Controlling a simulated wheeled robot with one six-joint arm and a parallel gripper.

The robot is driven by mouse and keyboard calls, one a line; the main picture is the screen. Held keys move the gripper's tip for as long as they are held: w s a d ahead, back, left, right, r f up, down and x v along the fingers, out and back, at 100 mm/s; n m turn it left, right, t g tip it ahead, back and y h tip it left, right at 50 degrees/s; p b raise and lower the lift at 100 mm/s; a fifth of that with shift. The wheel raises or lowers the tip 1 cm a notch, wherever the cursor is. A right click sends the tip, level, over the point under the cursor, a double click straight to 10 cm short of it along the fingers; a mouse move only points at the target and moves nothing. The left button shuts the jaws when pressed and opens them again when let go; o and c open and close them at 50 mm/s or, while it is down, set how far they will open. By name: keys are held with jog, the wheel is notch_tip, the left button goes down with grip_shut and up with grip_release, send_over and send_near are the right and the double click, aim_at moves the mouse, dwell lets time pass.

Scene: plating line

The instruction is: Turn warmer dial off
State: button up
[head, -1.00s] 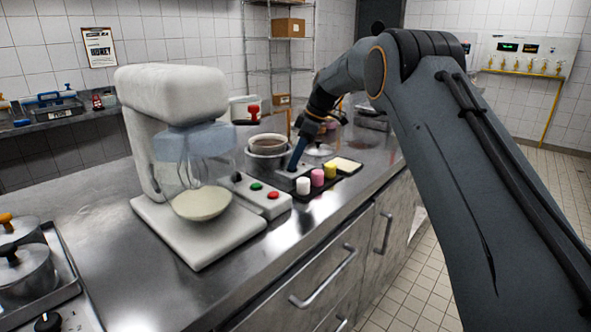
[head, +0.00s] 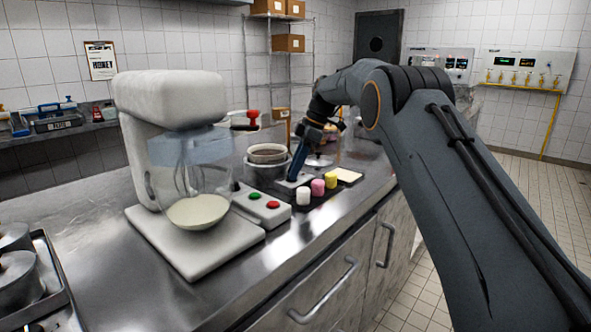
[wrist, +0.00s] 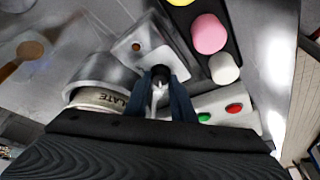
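The warmer (wrist: 128,47) is a pale metal plate unit with an orange light. It stands beside a round metal pot (wrist: 104,75) whose label reads "LATE" in part. The pot holds brown contents in the head view (head: 267,153). The dark dial (wrist: 160,72) is on the warmer's front edge. My gripper (wrist: 160,84) points down at the dial, with one blue finger on each side of it. In the head view my gripper (head: 296,165) is low over the counter beside the pot. The dial is hidden there, and I cannot tell whether the fingers press on it.
A white mixer (head: 170,105) with a bowl stands left on the steel counter (head: 110,270). A control box (wrist: 225,107) with green and red buttons lies close to my fingers. A black tray (wrist: 222,25) with white, pink and yellow pieces is on the other side.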

jog(key=o, duration=0.4)
jog(key=shift+s, duration=0.1)
